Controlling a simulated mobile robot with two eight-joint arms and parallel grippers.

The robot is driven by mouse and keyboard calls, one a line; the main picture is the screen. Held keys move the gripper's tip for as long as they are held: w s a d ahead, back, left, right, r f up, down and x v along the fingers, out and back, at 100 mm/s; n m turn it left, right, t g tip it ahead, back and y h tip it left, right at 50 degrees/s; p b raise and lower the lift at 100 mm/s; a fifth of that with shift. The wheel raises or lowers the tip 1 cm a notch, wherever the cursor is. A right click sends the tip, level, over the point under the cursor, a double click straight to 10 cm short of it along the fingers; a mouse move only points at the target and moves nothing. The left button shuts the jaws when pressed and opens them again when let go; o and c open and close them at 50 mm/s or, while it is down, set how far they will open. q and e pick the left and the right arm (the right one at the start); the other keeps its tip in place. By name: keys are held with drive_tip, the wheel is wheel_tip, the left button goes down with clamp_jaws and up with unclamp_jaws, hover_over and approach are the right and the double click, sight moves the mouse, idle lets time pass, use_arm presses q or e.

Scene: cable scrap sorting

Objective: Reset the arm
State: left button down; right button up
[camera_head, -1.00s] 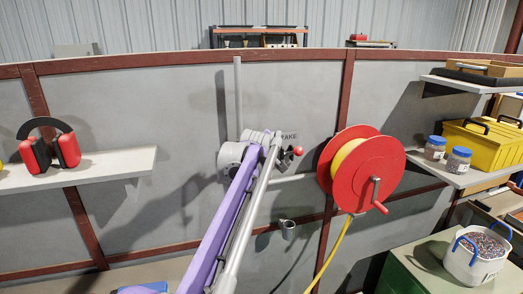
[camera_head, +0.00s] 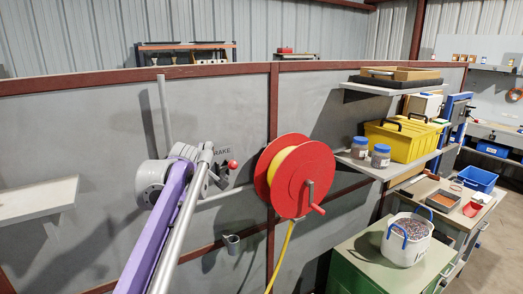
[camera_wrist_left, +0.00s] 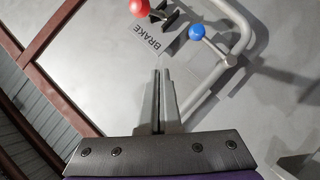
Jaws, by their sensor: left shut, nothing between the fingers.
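My left arm (camera_head: 160,228), purple and silver, reaches up from the bottom toward the grey wall panel. Its gripper cannot be made out in the head view. Beyond the fingertips is the BRAKE label (camera_wrist_left: 151,42) on the wall. A red ball knob (camera_wrist_left: 139,7) and a blue ball knob (camera_wrist_left: 196,32) on bent grey tubing are beyond the fingers, apart from them. The red knob (camera_head: 232,164) also shows in the head view. My right gripper is not in view.
A red reel (camera_head: 293,177) with yellow hose is right of the arm. Shelves at right hold a yellow toolbox (camera_head: 399,141) and jars. A white bucket (camera_head: 405,250) of scraps stands on a green cabinet (camera_head: 352,255). An empty-looking shelf (camera_head: 35,198) is at left.

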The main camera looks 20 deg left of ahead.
use_arm(q)
drive_tip(key=s+d+f+m+g+h, duration=0.1)
drive_tip(key=s+d+f+m, duration=0.4)
drive_tip(key=s+f, duration=0.6)
drive_tip(key=s+d+f+m+g+h, duration=0.2)
drive_tip(key=s+d+f+m, duration=0.3)
drive_tip(key=s+d+f, duration=0.3)
drive_tip(key=s+d+f+m+g+h, duration=0.2)
drive_tip(key=s+d+f+m, duration=0.3)
drive_tip(key=s+f, duration=0.8)
wheel_tip(320, 180, down, 2)
drive_tip(key=shift+s+d+f+g, duration=0.15)
drive_tip(key=shift+s+d+g, duration=0.2)
drive_tip(key=shift+d+g, duration=0.45)
drive_tip(key=shift+s, duration=0.1)
